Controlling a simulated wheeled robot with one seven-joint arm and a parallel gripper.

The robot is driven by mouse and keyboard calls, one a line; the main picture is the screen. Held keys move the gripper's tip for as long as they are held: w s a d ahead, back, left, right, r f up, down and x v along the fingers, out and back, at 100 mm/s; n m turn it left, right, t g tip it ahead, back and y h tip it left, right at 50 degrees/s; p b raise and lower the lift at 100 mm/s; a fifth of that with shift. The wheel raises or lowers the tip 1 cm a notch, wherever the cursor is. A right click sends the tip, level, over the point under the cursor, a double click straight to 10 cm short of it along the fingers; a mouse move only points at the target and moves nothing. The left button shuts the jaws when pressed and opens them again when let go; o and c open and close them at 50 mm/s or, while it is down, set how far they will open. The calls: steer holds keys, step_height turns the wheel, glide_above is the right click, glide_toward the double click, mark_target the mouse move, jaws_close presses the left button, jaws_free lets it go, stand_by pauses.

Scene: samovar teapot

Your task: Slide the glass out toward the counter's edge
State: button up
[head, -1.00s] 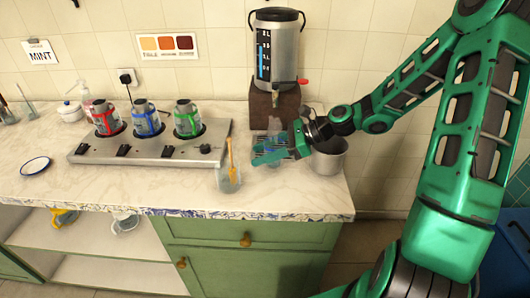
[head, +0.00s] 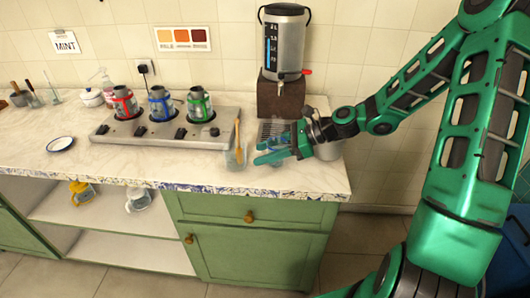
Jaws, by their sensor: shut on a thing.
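My gripper (head: 270,157) is low over the counter (head: 305,183), in front of the drip tray (head: 268,131). Its green fingers are shut on a clear glass (head: 284,142), which is faint and partly hidden by the fingers and wrist. The glass appears upright at counter level, in front of the samovar (head: 284,45). The counter's patterned front edge (head: 240,190) is a short way in front of my gripper.
A clear jar with a wooden spoon (head: 236,159) stands just left of my gripper. A metal stand (head: 165,130) with three coloured pots is at left. Counter in front is bare.

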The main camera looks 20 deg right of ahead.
steer(key=o, duration=1.2)
steer(key=shift+d, duration=0.1)
steer(key=shift+d, duration=0.1)
steer(key=v, duration=1)
steer(key=shift+s+d+r, duration=0.1)
steer(key=shift+d+r, duration=0.05)
steer(key=shift+d, duration=0.05)
